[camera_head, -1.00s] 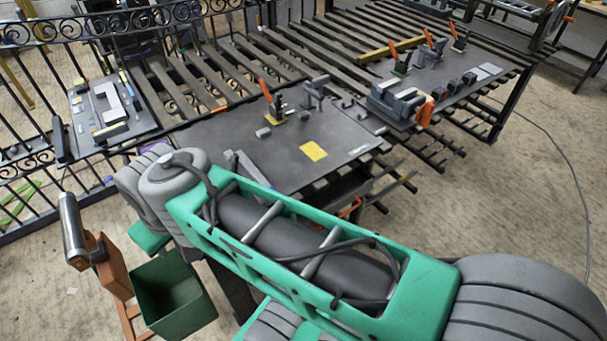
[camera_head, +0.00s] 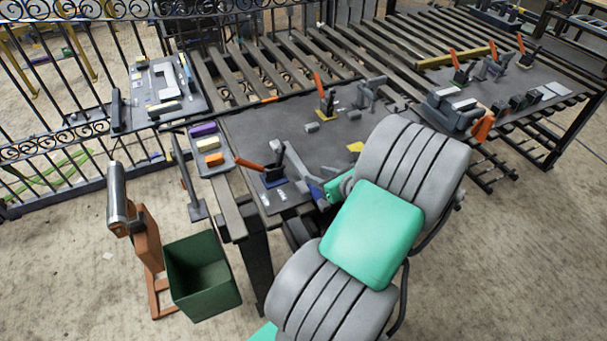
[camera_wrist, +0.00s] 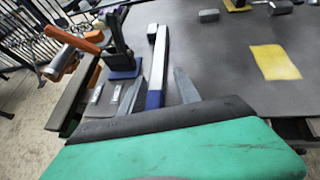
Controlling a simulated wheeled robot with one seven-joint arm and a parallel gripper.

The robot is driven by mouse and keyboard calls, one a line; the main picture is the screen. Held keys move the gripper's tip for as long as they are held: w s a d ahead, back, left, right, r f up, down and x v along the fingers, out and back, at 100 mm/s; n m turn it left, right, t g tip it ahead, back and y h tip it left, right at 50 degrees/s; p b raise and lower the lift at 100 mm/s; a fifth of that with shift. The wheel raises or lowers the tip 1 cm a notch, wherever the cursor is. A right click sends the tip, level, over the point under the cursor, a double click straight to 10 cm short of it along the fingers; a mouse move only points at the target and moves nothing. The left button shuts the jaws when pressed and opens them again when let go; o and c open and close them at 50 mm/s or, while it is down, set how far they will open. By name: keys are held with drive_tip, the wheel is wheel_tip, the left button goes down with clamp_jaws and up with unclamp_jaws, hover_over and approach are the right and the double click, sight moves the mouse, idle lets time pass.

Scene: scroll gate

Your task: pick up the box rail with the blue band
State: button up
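The box rail (camera_wrist: 159,68) is a long pale grey bar with a darker end block, lying over the dark work table in the wrist view. Its blue band (camera_wrist: 153,99) is at the near end, close to my gripper. My gripper (camera_wrist: 157,78) is open, with one grey finger on each side of the rail; I see gaps between fingers and rail. In the head view the rail (camera_head: 298,163) shows beside the clamp, its blue part near my gripper (camera_head: 326,190), which my arm partly hides.
A toggle clamp with orange handle and blue base (camera_wrist: 124,68) stands just left of the rail. A yellow patch (camera_wrist: 274,62) lies on the table (camera_wrist: 218,62) to the right. A green bin (camera_head: 200,275) stands on the floor; a small tray (camera_head: 211,160) holds coloured blocks.

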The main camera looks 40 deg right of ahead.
sight(303, 172)
drive_tip(key=x, duration=0.6)
drive_tip(key=shift+w+a+f+p, duration=0.15)
drive_tip(key=shift+w+f+p, duration=0.05)
drive_tip(key=shift+w+p, duration=0.2)
drive_tip(key=shift+s, duration=0.1)
drive_tip(key=shift+c, duration=0.2)
clamp_jaws()
drive_tip(key=shift+a, duration=0.15)
idle(0.4)
